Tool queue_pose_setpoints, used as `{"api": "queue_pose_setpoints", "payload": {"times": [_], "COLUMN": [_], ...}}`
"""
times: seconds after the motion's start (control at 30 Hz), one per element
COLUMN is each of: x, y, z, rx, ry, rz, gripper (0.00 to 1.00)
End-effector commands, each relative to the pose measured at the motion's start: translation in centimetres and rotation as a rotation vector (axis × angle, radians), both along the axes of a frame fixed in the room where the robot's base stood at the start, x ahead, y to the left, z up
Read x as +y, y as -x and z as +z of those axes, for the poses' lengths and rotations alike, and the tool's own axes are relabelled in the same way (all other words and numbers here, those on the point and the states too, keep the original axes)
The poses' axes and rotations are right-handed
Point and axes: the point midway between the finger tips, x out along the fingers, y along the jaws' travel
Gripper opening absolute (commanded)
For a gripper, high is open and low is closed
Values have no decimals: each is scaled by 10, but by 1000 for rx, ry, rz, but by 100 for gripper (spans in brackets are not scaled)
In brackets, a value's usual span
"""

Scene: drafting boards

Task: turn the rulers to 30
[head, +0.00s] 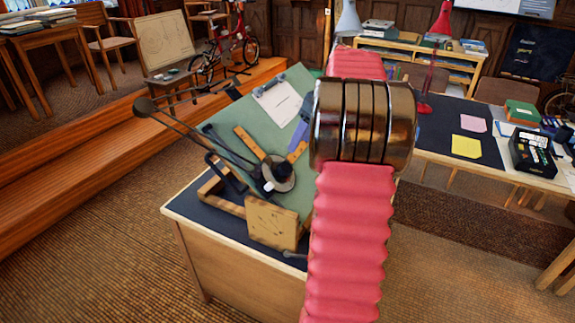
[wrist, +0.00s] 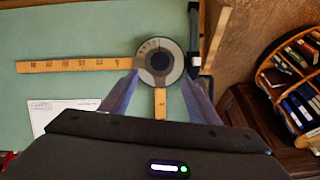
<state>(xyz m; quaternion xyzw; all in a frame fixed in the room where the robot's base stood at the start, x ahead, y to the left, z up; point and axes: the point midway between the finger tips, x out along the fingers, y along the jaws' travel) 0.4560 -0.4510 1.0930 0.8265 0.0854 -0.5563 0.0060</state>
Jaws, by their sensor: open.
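The drafting machine's round head (wrist: 160,60), with a dark central knob and pale scale ring, sits over the green board (head: 232,123). In the wrist view, a long wooden ruler (wrist: 75,65) runs left from the head, nearly level, and a short ruler (wrist: 160,103) points down. The head view also shows the round head (head: 280,176) and a ruler (head: 249,142). My gripper (wrist: 159,77) is open, its bluish fingers either side of the short ruler, tips near the head's lower rim. Contact cannot be told. The scale reading is too small to read.
The dark linkage arm (head: 205,130) of the machine crosses the board's left side. A white sheet (head: 278,101) lies on the board. A wooden block (head: 273,226) stands at the desk's front. Another desk with papers (head: 466,146) is at right. A wooden step (head: 110,127) runs along the left.

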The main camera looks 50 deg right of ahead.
Motion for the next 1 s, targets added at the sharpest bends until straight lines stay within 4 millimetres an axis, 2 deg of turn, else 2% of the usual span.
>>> {"api": "queue_pose_setpoints", "payload": {"times": [0.6, 0.8, 1.0], "x": [13, 15, 16], "y": [-35, -41, -43], "z": [-87, -105, -108], "rx": [1, 1, 0], "ry": [-2, -1, 1], "rz": [1, 0, -1], "gripper": [56, 56, 56]}}
